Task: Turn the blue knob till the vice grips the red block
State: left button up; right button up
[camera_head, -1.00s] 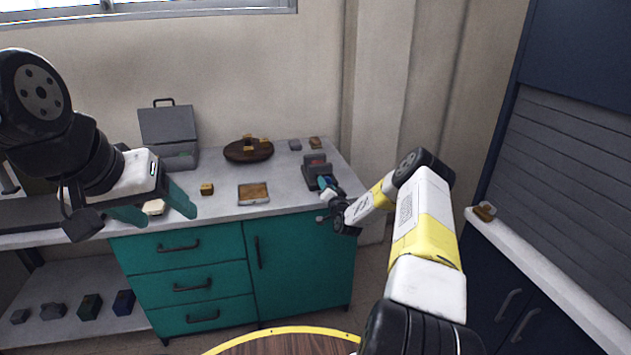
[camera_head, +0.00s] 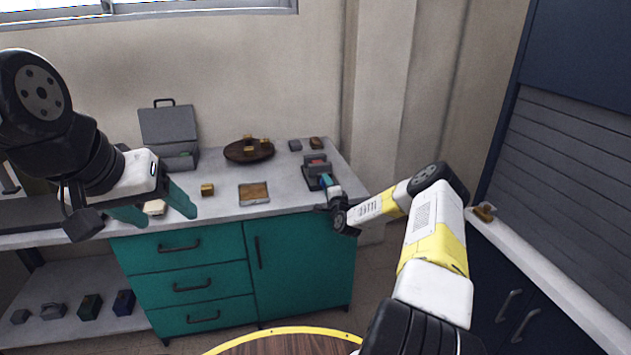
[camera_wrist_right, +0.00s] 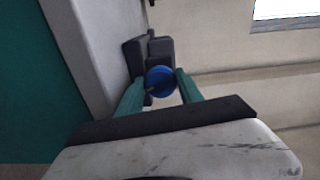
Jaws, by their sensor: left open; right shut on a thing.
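The dark grey vice (camera_head: 311,172) stands at the right front part of the grey worktop, with the red block (camera_head: 316,161) showing between its jaws. I cannot tell whether the jaws touch the block. The blue knob (camera_wrist_right: 160,81) shows in the right wrist view between the teal fingers of my right gripper (camera_wrist_right: 161,87), which is shut on it. In the head view my right gripper (camera_head: 327,181) reaches the front of the vice and mostly hides the knob. My left gripper (camera_head: 158,214) is open and empty, in front of the worktop's left part.
A brown-topped tray (camera_head: 254,200), a small yellowish block (camera_head: 207,190), a round dark board (camera_head: 249,157) with several small blocks, and an open grey case (camera_head: 168,135) occupy the worktop. Two small blocks lie behind the vice. A wall pillar rises at the right.

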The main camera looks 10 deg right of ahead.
jog(key=shift+f, duration=0.1)
dwell(0.4)
jog(key=o, duration=1.4)
jog(key=s, duration=0.7)
jog(key=shift+s+d, duration=0.15)
jog(key=shift+s, duration=0.25)
